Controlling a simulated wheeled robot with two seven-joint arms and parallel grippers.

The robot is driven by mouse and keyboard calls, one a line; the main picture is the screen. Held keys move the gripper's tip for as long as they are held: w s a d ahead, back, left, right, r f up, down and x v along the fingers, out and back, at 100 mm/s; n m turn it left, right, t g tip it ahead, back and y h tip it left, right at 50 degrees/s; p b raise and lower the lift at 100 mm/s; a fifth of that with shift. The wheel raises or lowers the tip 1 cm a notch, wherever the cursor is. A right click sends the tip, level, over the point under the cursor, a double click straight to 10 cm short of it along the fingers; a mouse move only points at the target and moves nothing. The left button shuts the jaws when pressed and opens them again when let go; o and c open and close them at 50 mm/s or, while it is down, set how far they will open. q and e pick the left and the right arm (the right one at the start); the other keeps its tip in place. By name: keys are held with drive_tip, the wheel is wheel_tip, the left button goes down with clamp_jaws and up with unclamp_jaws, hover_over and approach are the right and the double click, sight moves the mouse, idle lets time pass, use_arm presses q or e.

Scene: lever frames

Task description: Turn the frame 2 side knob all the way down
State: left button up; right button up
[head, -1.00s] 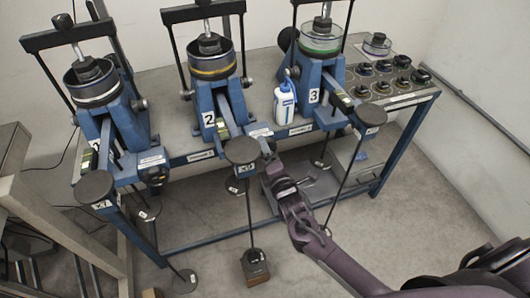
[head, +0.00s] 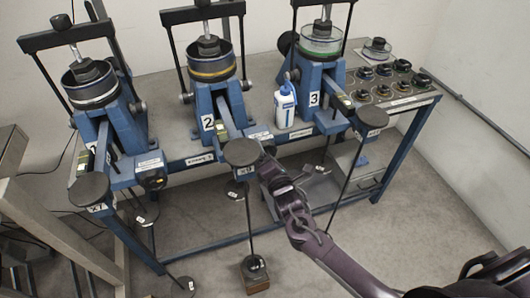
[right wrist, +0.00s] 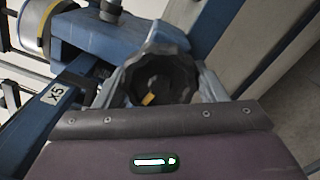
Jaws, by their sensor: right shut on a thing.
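Frame 2 (head: 207,124) is the blue lever frame in the middle of the bench, with a yellow-banded cup (head: 211,67) on top. Its side knob (right wrist: 165,78) is black and scalloped, with a small yellow mark seen low on its face in the right wrist view. My right gripper (head: 268,163) reaches in from the lower right, beside the front end of frame 2's beam. It is shut on the side knob, with a finger on each side of it. In the head view the gripper mostly hides the knob. My left gripper is not in view.
Frame 1 (head: 109,118) stands to the left and frame 3 (head: 317,78) to the right. A white bottle (head: 285,106) stands between frames 2 and 3. A rod with a weight block (head: 255,273) hangs below frame 2's round beam end (head: 241,152).

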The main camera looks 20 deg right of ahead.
drive_tip(key=o, duration=1.1)
drive_tip(key=shift+d+r, duration=0.1)
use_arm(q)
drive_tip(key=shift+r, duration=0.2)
use_arm(e)
drive_tip(key=shift+o, duration=0.9)
drive_tip(key=shift+w, duration=0.15)
drive_tip(key=shift+s, duration=0.35)
use_arm(q)
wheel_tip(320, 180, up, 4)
drive_tip(key=p, duration=0.3)
use_arm(e)
drive_tip(key=s, duration=0.5)
drive_tip(key=shift+s, duration=0.2)
